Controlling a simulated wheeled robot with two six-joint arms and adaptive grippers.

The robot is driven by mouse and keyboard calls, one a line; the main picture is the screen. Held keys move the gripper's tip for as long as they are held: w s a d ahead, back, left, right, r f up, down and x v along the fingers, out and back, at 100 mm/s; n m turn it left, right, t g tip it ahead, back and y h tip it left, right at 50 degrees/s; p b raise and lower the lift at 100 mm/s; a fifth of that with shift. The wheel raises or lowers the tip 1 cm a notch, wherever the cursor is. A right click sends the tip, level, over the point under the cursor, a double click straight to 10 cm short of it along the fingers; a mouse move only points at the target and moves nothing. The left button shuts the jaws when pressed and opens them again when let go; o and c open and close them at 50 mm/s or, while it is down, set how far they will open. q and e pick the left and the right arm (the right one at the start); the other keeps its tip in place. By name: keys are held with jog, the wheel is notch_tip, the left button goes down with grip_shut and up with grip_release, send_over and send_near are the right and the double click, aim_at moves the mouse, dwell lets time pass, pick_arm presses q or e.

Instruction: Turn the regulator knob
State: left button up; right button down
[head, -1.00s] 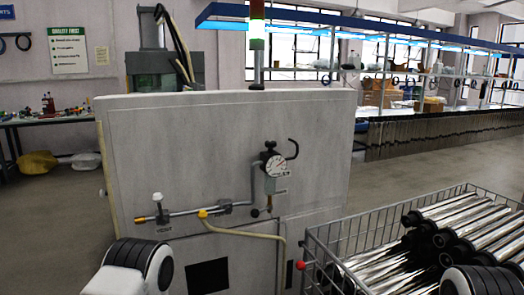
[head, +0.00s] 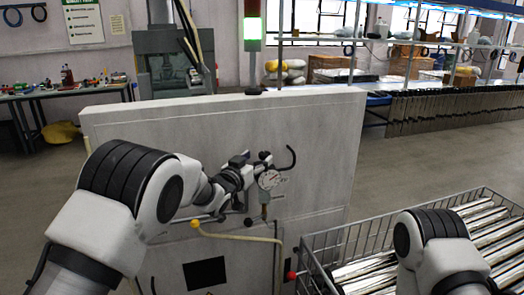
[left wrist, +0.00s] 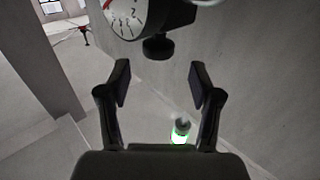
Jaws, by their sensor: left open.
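The regulator, with its round white dial gauge (head: 270,180), is mounted on the front of the grey cabinet (head: 310,140). Its dark knob (head: 265,156) sits just above the gauge, partly lost against my gripper. In the left wrist view the gauge (left wrist: 124,18) is cut off by the top edge, and the black knob (left wrist: 158,48) sticks out from the regulator body. My left gripper (head: 256,163) is beside the knob. In the left wrist view its two fingers (left wrist: 159,80) are spread and empty, with the knob just beyond the gap between the tips.
A wire basket (head: 345,246) with shiny metal tubes stands at the right, under my right arm. A yellow valve (head: 195,224) and hose lie below. A green-lit piece (left wrist: 180,133) shows between my fingers.

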aim_at(262, 156)
pick_arm(q)
jog(key=x, duration=0.5)
jog(key=shift+d+f, duration=0.2)
jog(key=shift+f, duration=0.1)
jog(key=shift+w+r, duration=0.1)
jog(key=shift+a+r, duration=0.1)
jog(key=c, duration=1.2)
jog(key=shift+o, duration=0.2)
jog(key=shift+p, duration=0.3)
